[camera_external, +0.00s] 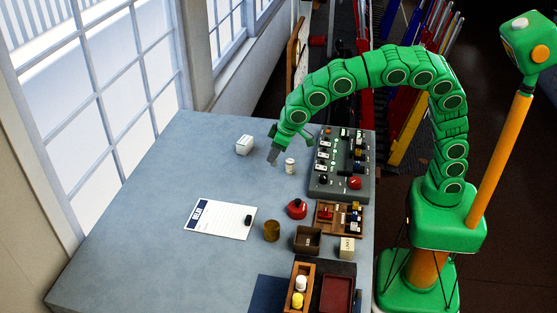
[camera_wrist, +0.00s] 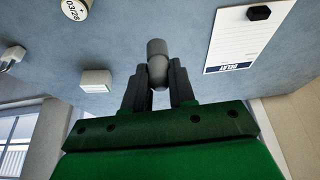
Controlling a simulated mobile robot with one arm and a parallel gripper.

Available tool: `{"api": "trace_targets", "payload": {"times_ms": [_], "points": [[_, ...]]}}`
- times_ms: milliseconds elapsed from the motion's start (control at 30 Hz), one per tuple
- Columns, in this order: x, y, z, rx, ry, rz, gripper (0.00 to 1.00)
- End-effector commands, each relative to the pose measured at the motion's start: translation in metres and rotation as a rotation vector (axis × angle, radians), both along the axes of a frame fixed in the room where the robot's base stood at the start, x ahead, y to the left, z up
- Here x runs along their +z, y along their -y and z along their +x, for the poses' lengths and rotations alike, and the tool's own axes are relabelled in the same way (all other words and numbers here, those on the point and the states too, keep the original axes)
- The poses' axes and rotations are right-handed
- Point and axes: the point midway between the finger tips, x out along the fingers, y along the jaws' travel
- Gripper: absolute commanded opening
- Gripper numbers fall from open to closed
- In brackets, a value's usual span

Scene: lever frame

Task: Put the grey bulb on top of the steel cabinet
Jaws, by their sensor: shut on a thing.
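My gripper (camera_wrist: 158,88) is shut on the grey bulb (camera_wrist: 157,50), whose wider rounded end points away from the fingers in the wrist view. In the external view my gripper (camera_external: 275,152) is over the far part of the blue-grey table, between a small white box (camera_external: 245,145) and a white jar (camera_external: 290,166). The bulb appears held above the table. I cannot pick out a steel cabinet for certain. A grey panel box with levers and a red knob (camera_external: 325,186) stands to the right of my gripper.
A white card (camera_external: 215,222) with a black piece lies front left. A red button (camera_external: 297,208), a brown cup (camera_external: 271,231), small trays and a wooden box (camera_external: 302,272) fill the near right. The table's left side (camera_external: 130,220) is clear. Windows border the left.

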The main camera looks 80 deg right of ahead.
Motion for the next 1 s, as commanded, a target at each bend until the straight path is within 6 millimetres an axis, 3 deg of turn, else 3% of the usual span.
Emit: {"api": "trace_targets", "payload": {"times_ms": [300, 600, 1000], "points": [[-0.016, -0.009, 0.035, 0.001, 0.000, 0.001, 0.00], [-0.051, -0.015, 0.060, 0.000, -0.003, -0.001, 0.00], [-0.070, -0.021, 0.078, 0.001, 0.001, 0.000, 0.00]]}}
